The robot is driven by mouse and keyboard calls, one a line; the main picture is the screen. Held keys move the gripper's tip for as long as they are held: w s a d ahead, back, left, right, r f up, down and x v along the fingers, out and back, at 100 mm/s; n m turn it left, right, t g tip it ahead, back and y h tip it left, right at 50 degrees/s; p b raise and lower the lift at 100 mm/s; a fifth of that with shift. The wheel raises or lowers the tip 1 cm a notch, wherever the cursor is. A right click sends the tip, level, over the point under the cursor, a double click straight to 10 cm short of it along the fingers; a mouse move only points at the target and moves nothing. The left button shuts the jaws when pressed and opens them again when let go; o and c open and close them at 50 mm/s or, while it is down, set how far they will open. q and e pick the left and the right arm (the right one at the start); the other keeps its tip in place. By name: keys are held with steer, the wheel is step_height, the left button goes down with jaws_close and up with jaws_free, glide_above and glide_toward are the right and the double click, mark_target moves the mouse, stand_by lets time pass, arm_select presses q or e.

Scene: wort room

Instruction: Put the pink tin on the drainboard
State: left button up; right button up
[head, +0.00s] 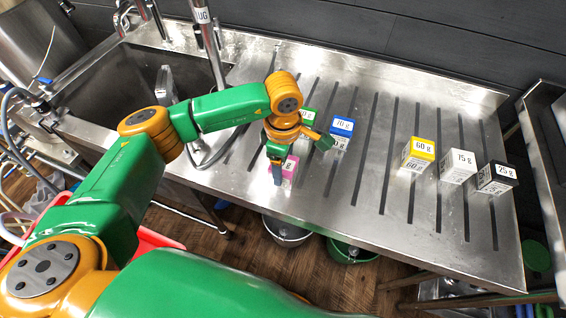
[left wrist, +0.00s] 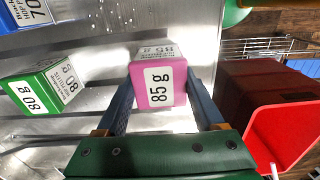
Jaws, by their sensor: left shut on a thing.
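The pink tin (left wrist: 180,84), labelled 85 g, is between the two fingers of my left gripper (left wrist: 165,112) in the left wrist view. In the head view the pink tin (head: 290,168) shows partly behind my left gripper (head: 278,172), near the front edge of the steel drainboard (head: 350,215). The left gripper is shut on the tin. I cannot tell whether the tin's base touches the drainboard. My right gripper is not in view.
A green tin (head: 308,116) and a blue tin (head: 341,127) stand just behind. Yellow (head: 418,153), white (head: 457,166) and black (head: 496,178) tins stand to the right. The sink (head: 130,85) is at left. The drainboard's middle is clear. Buckets (head: 287,232) sit below its front edge.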

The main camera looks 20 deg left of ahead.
arm_select(q)
steer(key=o, duration=1.5)
steer(key=shift+f, duration=0.1)
steer(key=shift+r+p, duration=0.3)
steer(key=shift+r, duration=0.1)
step_height(320, 180, up, 12)
steer(key=shift+f+b, duration=0.2)
steer(key=shift+b, duration=0.65)
